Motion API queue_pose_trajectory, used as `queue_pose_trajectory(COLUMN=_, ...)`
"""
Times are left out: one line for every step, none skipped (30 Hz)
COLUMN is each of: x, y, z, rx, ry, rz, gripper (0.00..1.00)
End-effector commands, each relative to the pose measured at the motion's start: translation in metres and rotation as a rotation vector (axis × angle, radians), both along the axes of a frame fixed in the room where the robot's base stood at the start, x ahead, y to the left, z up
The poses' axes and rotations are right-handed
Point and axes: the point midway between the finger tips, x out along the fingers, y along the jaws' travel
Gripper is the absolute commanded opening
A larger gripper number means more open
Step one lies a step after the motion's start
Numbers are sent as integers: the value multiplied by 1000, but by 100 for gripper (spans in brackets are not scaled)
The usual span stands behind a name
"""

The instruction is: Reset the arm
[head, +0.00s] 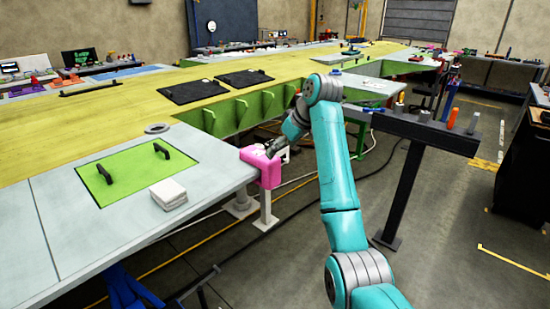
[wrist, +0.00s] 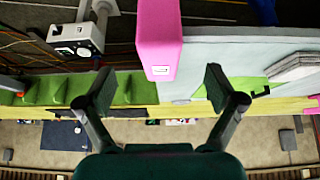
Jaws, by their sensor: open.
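My teal arm (head: 335,180) reaches up and forward in the head view, bent at its elbow. My gripper (wrist: 158,92) shows in the wrist view with its two dark fingers spread wide and nothing between them. In the head view the gripper end is small and lies close to a pink block (head: 262,166) at the edge of the wing jig. The pink block also shows in the wrist view (wrist: 160,35), beyond the fingertips. I cannot tell from these views whether the gripper touches it.
The jig table (head: 60,235) carries a green panel (head: 125,172) with black handles and a stack of white pads (head: 169,193). Black panels (head: 197,91) lie on the yellow surface. A dark tool stand (head: 420,128) is right of my arm. Cables cross the floor; open floor lies at right.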

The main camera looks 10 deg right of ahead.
Motion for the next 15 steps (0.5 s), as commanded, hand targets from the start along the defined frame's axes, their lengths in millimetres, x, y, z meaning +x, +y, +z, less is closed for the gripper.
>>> queue_pose_trajectory(x=-3, y=-3, z=7, rx=1, ry=-2, rz=-1, gripper=93)
queue_pose_trajectory(x=-4, y=-4, z=10, rx=0, ry=-1, rz=-1, gripper=93)
queue_pose_trajectory(x=-6, y=-5, z=14, rx=1, ry=-2, rz=-1, gripper=93)
queue_pose_trajectory(x=-7, y=-6, z=16, rx=1, ry=-2, rz=-1, gripper=93)
queue_pose_trajectory(x=-8, y=-7, z=18, rx=1, ry=-2, rz=-1, gripper=93)
queue_pose_trajectory(x=-9, y=-8, z=20, rx=2, ry=-1, rz=-1, gripper=93)
queue_pose_trajectory(x=-10, y=-8, z=21, rx=1, ry=0, rz=-1, gripper=93)
queue_pose_trajectory(x=-11, y=-8, z=21, rx=0, ry=0, rz=-1, gripper=93)
queue_pose_trajectory(x=-11, y=-8, z=22, rx=1, ry=1, rz=0, gripper=93)
queue_pose_trajectory(x=-11, y=-8, z=22, rx=1, ry=1, rz=0, gripper=93)
queue_pose_trajectory(x=-11, y=-8, z=22, rx=1, ry=1, rz=0, gripper=93)
queue_pose_trajectory(x=-11, y=-9, z=23, rx=1, ry=1, rz=0, gripper=93)
queue_pose_trajectory(x=-11, y=-8, z=22, rx=1, ry=1, rz=0, gripper=93)
queue_pose_trajectory(x=-11, y=-8, z=22, rx=1, ry=1, rz=0, gripper=93)
queue_pose_trajectory(x=-11, y=-8, z=22, rx=1, ry=1, rz=0, gripper=93)
